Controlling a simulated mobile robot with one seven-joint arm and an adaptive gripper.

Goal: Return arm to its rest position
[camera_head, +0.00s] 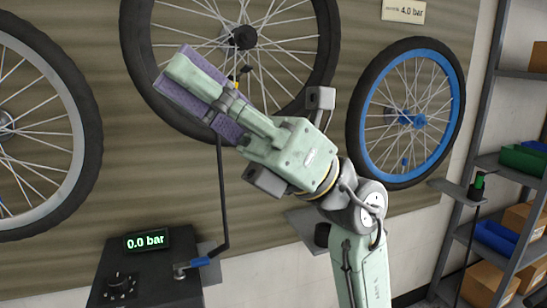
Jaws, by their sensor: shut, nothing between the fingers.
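My gripper (183,82) is at the upper left end of my raised pale green arm, in front of the middle wheel (322,70). Its fingers, with purple ridged pads, are shut with nothing held. They point to the upper left and cover part of the tyre and spokes. Whether they touch the wheel cannot be told. My arm rises from the bottom right and bends at a grey joint.
A wheel with a blue rim (358,135) hangs at right, a grey-rimmed wheel (75,175) at left. A black box (150,270) with a display (147,240) reading 0.0 bar stands below, beside a black hose (222,190). Shelves (515,75) with boxes stand far right.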

